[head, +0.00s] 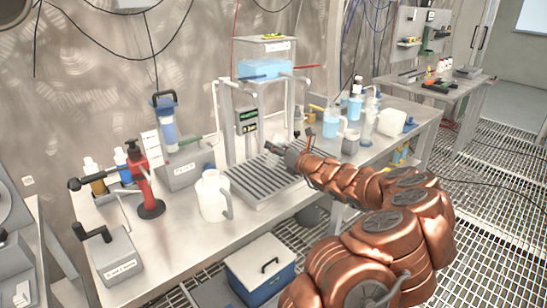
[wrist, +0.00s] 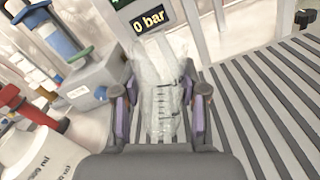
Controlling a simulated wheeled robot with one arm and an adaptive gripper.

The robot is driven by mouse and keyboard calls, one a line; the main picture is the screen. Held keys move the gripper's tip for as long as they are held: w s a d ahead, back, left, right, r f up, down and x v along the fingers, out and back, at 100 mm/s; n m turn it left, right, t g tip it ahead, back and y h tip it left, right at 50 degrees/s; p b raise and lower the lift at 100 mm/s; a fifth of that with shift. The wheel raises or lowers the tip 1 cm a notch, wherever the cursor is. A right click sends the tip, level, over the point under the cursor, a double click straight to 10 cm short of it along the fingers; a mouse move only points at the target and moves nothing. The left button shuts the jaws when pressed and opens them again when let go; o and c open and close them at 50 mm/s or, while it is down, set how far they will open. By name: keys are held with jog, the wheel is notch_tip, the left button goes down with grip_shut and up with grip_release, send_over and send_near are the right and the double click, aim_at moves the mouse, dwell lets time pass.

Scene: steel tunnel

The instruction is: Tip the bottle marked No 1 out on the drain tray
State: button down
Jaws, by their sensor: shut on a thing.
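My gripper (wrist: 160,112) is shut on a clear, see-through bottle (wrist: 165,85) with dark scale marks, seen between the fingers in the wrist view. Its number marking cannot be read, and I cannot tell how much is in it. The slatted grey drain tray (head: 250,188) lies on the bench in the head view, and its slats (wrist: 262,95) fill the right of the wrist view. In the head view my gripper (head: 292,152) is over the tray's back right part, and the arm largely hides the bottle.
A white jug (head: 213,198) stands left of the tray, near a red press (head: 148,185) and a blue filter unit (head: 166,128). A pressure display (head: 247,118) stands behind the tray. Beakers and bottles (head: 331,124) crowd the bench to the right. A blue cooler (head: 262,290) sits below.

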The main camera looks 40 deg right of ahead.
aim_at(283, 141)
jog(key=shift+d+f+n+b, duration=0.1)
jog(key=shift+d+n+b, duration=0.2)
jog(key=shift+n+b, duration=0.85)
jog(key=shift+d+f+n+b, duration=0.1)
jog(key=shift+d+n+b, duration=0.2)
jog(key=shift+n+b, duration=0.85)
jog(key=shift+r, duration=0.15)
jog(key=shift+r+p, duration=1.45)
